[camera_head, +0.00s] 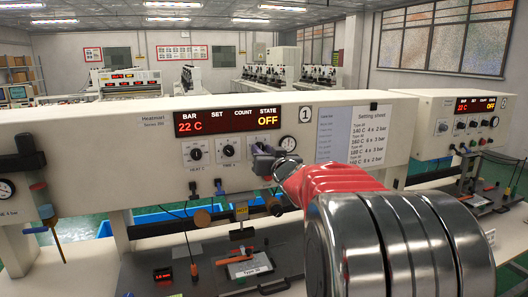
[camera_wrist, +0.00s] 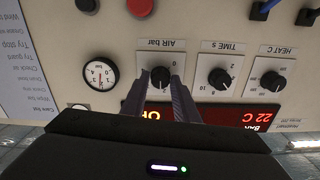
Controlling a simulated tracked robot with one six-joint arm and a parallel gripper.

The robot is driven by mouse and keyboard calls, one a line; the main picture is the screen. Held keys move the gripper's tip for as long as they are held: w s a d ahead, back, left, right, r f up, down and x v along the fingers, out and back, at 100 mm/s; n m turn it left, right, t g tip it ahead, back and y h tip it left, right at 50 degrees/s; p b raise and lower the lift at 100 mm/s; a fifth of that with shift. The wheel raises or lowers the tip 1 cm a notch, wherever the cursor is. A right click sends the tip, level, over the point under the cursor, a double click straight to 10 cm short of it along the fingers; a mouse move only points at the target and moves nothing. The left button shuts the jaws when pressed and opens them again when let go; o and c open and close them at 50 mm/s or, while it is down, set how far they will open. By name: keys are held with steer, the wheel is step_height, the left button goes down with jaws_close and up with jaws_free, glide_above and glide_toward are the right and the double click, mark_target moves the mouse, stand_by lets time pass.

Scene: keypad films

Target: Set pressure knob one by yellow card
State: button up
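In the upside-down wrist view, the black AIR bar knob (camera_wrist: 160,77) on station 1's panel sits between the tips of my gripper (camera_wrist: 159,82). The two fingers stand apart, one on each side of the knob, with a small gap showing; firm contact is not visible. In the head view my gripper (camera_head: 266,160) is in front of the panel and covers this knob. The display (camera_head: 228,121) reads 22 C and OFF. The round pressure gauge (camera_wrist: 100,76) is beside the knob.
The HEAT knob (camera_head: 195,154) and TIME knob (camera_head: 228,150) are close beside my gripper. A settings sheet (camera_head: 352,133) hangs to the right. A red button (camera_wrist: 140,6) is near in the wrist view. Tools and a labelled plate (camera_head: 250,265) lie on the dark bench below.

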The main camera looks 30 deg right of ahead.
jaws_close()
steer(key=shift+n, duration=1.2)
steer(key=shift+o, duration=1.9)
jaws_free()
steer(key=shift+s, duration=0.15)
